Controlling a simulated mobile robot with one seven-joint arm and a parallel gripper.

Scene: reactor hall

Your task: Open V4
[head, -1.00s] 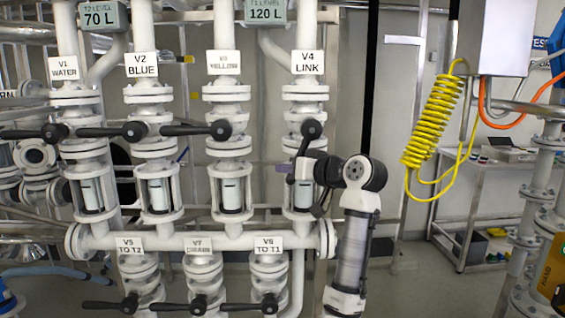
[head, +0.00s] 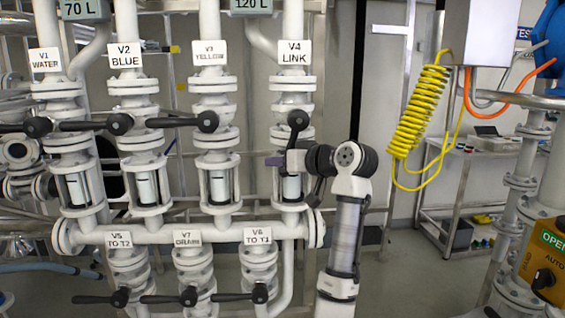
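My gripper (head: 279,161) is at the lower part of this lever, in front of the sight glass (head: 292,188) below V4. The wrist hides much of the fingers, so I cannot tell whether they are open or closed around the lever.
The levers of V1, V2 and V3 (head: 207,121) lie roughly level, pointing left. Lower valves V5, V7 and V6 (head: 260,293) stand below the cross pipe (head: 180,234).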

